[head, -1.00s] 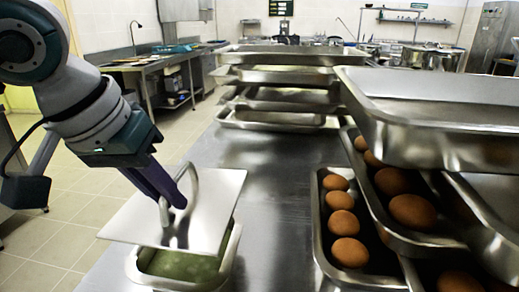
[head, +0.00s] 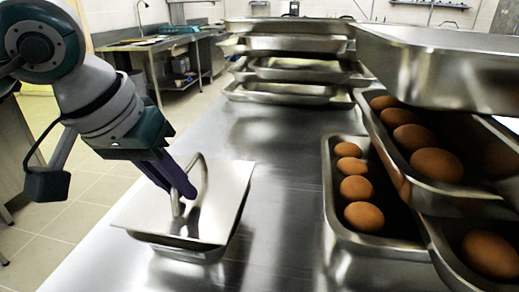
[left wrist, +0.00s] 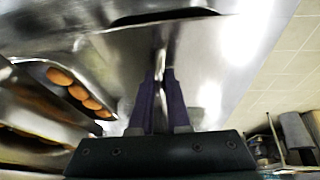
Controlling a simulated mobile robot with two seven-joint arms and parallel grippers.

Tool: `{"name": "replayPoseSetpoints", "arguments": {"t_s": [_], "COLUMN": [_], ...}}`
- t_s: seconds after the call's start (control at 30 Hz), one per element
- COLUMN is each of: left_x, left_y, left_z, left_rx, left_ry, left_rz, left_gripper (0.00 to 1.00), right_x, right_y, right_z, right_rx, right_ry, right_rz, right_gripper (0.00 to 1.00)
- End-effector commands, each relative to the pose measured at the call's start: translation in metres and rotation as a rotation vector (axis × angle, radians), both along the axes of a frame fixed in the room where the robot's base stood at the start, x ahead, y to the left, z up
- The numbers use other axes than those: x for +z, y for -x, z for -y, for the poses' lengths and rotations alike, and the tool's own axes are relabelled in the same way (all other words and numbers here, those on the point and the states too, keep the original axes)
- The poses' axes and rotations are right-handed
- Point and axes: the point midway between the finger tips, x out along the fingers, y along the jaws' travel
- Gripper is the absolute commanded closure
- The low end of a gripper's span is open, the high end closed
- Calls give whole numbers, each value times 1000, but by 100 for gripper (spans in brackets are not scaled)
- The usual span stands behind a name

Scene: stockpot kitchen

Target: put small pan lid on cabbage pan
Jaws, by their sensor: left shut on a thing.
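The small pan lid (head: 228,184) is a flat square steel plate with an upright loop handle (head: 203,180). It lies over the small steel cabbage pan (head: 190,253) at the near left of the counter and covers its opening. The pan's contents are hidden. The lid looks close to flush with the rim, but I cannot tell whether it is fully seated. My left gripper (head: 184,197) is shut on the lid's handle. In the left wrist view, its purple fingers (left wrist: 160,101) close around the metal handle. My right gripper is not in view.
Steel trays with brown eggs (head: 352,189) stand on the right, under a large tray (head: 440,75). More trays (head: 290,72) are stacked at the back. The steel counter (head: 275,200) between them is clear. Tiled floor lies left of the counter edge.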

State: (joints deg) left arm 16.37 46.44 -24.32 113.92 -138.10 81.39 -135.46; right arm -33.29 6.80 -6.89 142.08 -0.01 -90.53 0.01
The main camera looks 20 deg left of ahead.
Motion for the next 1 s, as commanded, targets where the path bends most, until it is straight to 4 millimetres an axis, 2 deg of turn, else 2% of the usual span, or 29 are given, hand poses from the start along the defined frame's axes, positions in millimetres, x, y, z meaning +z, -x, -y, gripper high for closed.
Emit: {"name": "replayPoseSetpoints", "arguments": {"t_s": [1.0], "left_x": [-1], "left_y": [1], "left_z": [-1], "left_rx": [0], "left_ry": [1], "left_rz": [2], "left_gripper": [100], "right_x": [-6], "right_y": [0], "right_z": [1], "right_rx": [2], "right_ry": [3], "right_rz": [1], "right_gripper": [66]}}
